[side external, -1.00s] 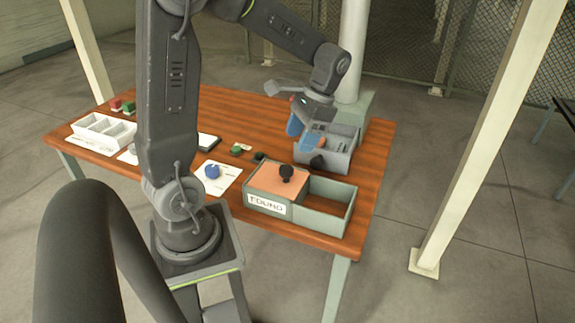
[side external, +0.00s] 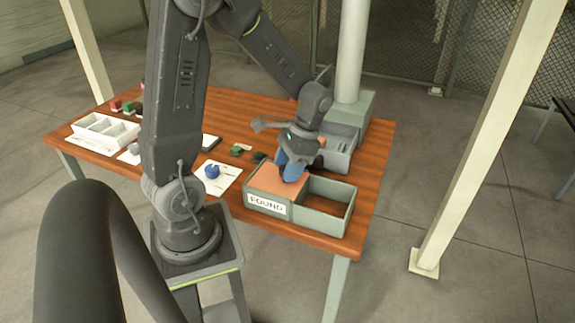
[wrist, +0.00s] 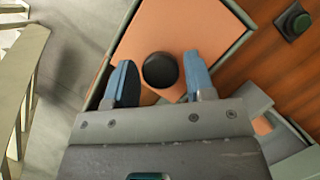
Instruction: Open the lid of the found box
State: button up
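The found box (side external: 300,230) is a grey-green box with a "FOUND" label at the front right of the table. Its orange lid (side external: 262,180) covers the left part; the right part is open and looks empty. The lid also fills the upper middle of the wrist view (wrist: 185,30). A round black knob (wrist: 160,70) on the lid sits between my fingers in the wrist view. My gripper (wrist: 159,82) is open, with its blue fingers on either side of the knob and gaps on both sides. In the side view my gripper (side external: 291,178) hides the knob.
A grey machine (side external: 340,145) stands just behind the box, near a white post (side external: 347,50). A white divided tray (side external: 104,130) is at the left. A blue round item (side external: 211,171) lies on paper left of the box.

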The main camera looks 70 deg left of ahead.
grip_shut()
jog(key=w+d, duration=0.6)
jog(key=shift+w+d, duration=0.3)
jog(key=shift+w, duration=0.1)
jog(key=shift+o, duration=1.4)
grip_release()
jog(key=shift+r, duration=0.1)
jog(key=v, duration=1.3)
jog(key=shift+r, duration=0.3)
